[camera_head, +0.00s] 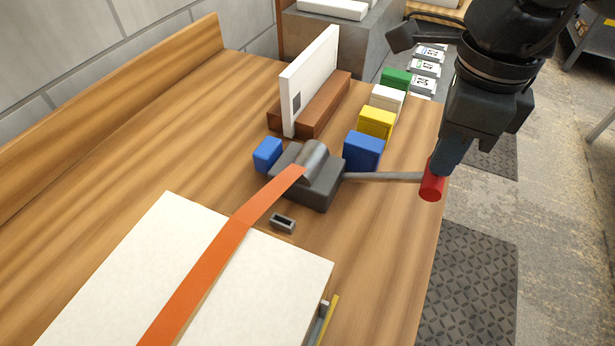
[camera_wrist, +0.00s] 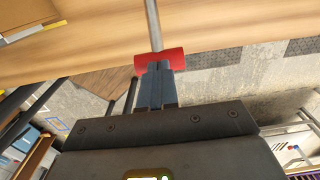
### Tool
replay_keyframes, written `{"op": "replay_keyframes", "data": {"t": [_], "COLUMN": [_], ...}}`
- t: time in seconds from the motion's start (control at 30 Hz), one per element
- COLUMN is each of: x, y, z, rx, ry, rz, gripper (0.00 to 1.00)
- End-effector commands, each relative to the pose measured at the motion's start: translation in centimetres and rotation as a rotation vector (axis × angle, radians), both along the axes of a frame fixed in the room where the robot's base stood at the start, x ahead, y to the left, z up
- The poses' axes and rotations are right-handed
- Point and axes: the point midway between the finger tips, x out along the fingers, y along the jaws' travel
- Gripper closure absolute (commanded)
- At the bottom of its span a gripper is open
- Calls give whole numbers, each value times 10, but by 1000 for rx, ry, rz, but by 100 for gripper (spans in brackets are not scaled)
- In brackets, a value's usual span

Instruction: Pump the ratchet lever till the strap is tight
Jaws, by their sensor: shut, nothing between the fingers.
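The ratchet (camera_head: 308,181) is a dark grey block with a rounded metal drum, sitting on the wooden bench. Its thin grey lever (camera_head: 385,177) reaches right and ends in a red handle (camera_head: 432,182) near the bench's right edge. An orange strap (camera_head: 223,255) runs from the drum down over a white board (camera_head: 125,262). My gripper (camera_head: 437,165) is shut and empty, its fingertips at the red handle. In the wrist view the fingers (camera_wrist: 156,75) overlap the middle of the red handle (camera_wrist: 172,60); whether they touch it I cannot tell.
Blue blocks (camera_head: 364,150) stand beside the ratchet, with yellow, white and green ones behind. A white upright panel (camera_head: 312,80) stands in a brown wooden base (camera_head: 325,105). A small dark slotted piece (camera_head: 282,223) lies before the ratchet. The bench right of the board is mostly clear.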

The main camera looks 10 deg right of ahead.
Motion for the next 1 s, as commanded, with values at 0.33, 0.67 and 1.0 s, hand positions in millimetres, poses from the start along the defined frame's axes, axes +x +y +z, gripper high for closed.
{"op": "replay_keyframes", "data": {"t": [0.33, 0.67, 1.0], "x": [0, 0, 0], "y": [0, 1, 0], "z": [-19, -35, -50], "rx": [1, 1, 1], "ry": [-1, 0, -1], "rz": [0, 1, 0], "gripper": [100, 100, 100]}}
